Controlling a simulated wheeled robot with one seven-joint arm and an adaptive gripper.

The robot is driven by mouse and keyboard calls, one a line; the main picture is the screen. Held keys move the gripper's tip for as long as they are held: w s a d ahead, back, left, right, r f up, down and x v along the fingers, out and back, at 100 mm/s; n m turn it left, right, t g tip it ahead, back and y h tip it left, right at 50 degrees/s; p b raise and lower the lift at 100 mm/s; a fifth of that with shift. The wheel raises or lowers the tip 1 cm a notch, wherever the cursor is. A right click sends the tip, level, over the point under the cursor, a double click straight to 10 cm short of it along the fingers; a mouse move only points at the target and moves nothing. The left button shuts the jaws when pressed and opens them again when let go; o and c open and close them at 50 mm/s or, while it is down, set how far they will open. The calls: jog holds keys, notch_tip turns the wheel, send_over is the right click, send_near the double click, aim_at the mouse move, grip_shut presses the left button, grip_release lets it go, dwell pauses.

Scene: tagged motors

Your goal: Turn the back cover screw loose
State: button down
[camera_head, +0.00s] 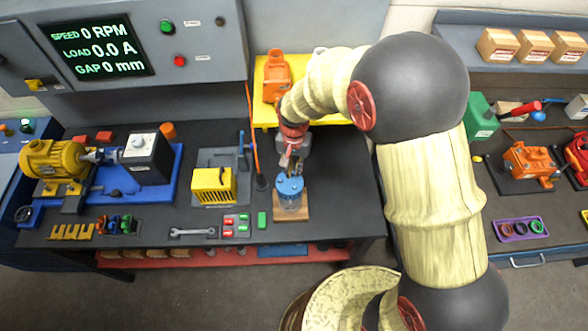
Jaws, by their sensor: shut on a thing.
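A motor (291,205) with a blue back cover (290,186) stands upright on a small wooden block (291,219) near the bench's front edge. My gripper (287,170) reaches down from above to the top of the blue cover. Its fingers are shut at the cover, where the back cover screw sits. The screw itself is too small and too covered by the fingers to make out.
A yellow ribbed housing (213,183) stands left of the motor, with a vertical orange rod between them. A wrench (193,232), red and green parts (236,225) and a green block (262,220) lie in front. A yellow tray (262,112) is behind. The bench right of the motor is clear.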

jog(key=n+b, duration=0.1)
jog(key=n, duration=0.5)
jog(key=shift+f, duration=0.1)
jog(key=n, duration=0.6)
jog(key=shift+s+n, duration=0.1)
jog(key=shift+n, duration=0.3)
jog(key=n+b, duration=0.1)
jog(key=n, duration=0.5)
jog(key=shift+s+f, duration=0.1)
jog(key=shift+f, duration=0.05)
jog(key=n, duration=0.7)
jog(key=shift+s+f, duration=0.1)
jog(key=c, duration=2.2)
grip_release()
jog(key=o, duration=0.4)
jog(key=shift+w+r, duration=0.25)
jog(key=shift+r, duration=0.1)
